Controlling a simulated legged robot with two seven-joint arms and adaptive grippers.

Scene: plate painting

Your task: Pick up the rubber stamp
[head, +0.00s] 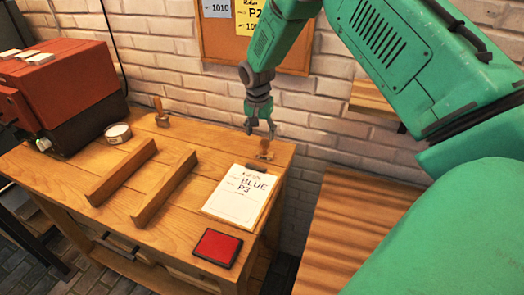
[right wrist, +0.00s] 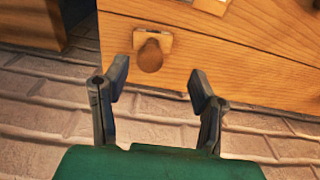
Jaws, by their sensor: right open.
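A wooden rubber stamp (head: 264,151) with a rounded handle stands near the back right corner of the wooden desk (head: 190,220). In the right wrist view the stamp (right wrist: 151,55) shows from above, just beyond the fingertips and roughly centred between them. My right gripper (head: 261,129) is open and points down, just above the stamp. The right wrist view shows its two fingers (right wrist: 160,84) apart with nothing between them. A second wooden stamp (head: 161,114) stands farther left at the back of the desk. My left gripper is not in view.
A clipboard (head: 238,200) reading "BLUE P3" lies in front of the nearer stamp. A red ink pad (head: 217,247), two wooden rails (head: 165,188), a round tin (head: 118,131) and a red machine (head: 70,85) are also on the desk. A brick wall (head: 180,70) stands close behind.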

